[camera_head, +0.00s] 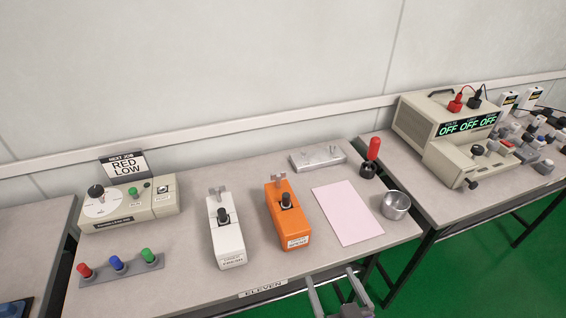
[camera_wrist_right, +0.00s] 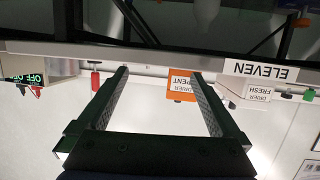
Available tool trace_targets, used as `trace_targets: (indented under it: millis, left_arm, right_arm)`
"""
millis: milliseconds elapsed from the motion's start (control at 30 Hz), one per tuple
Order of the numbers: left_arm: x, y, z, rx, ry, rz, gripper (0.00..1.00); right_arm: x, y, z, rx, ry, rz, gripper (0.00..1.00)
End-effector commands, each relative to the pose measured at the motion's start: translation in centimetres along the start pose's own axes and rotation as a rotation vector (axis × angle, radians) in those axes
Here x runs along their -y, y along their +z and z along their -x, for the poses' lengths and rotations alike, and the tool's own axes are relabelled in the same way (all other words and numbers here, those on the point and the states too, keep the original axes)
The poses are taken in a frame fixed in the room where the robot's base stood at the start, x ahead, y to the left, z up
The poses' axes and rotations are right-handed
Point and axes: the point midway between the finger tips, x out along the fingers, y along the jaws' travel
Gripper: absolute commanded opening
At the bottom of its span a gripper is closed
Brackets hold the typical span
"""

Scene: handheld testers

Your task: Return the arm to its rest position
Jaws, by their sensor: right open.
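My right gripper (camera_head: 338,290) is at the bottom of the head view, in front of the table's front edge. Its two fingers are apart with nothing between them. It also shows open in the right wrist view (camera_wrist_right: 165,90), where the picture is upside down. The orange tester (camera_head: 288,217) stands on the table beyond it, and its label shows between the fingers in the right wrist view (camera_wrist_right: 181,84). The white tester (camera_head: 226,232) stands to the left of the orange one. My left gripper is not in view.
The table's front edge with the ELEVEN label (camera_head: 263,289) lies close to my right gripper. A pink sheet (camera_head: 347,212), a metal cup (camera_head: 396,205) and a red-handled tool (camera_head: 373,150) are on the right. A dial box (camera_head: 128,203) and colored knobs (camera_head: 117,264) are on the left.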

Motion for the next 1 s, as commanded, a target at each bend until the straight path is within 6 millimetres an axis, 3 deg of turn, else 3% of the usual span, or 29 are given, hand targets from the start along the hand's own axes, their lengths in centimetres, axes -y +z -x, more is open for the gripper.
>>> trace_targets:
  millis: [100, 200, 467, 767, 1000]
  left_arm:
    - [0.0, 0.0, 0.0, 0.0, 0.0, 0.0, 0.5]
    - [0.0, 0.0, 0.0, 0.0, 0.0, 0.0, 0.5]
    - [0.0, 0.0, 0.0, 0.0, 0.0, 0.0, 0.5]
    - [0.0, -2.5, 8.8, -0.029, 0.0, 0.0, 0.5]
    - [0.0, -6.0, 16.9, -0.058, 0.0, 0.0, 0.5]
  right_arm:
    - [-3.0, 4.2, 0.5, 0.262, 0.087, -0.027, 1.0]
    - [-4.3, 7.3, 2.0, 0.462, 0.127, -0.053, 1.0]
    - [-5.2, 12.2, 7.8, 0.886, 0.146, -0.136, 1.0]
    - [-4.9, 4.0, 11.6, 0.879, 0.142, -0.136, 1.0]
    - [-5.0, -4.6, 13.8, 0.849, 0.144, -0.133, 1.0]
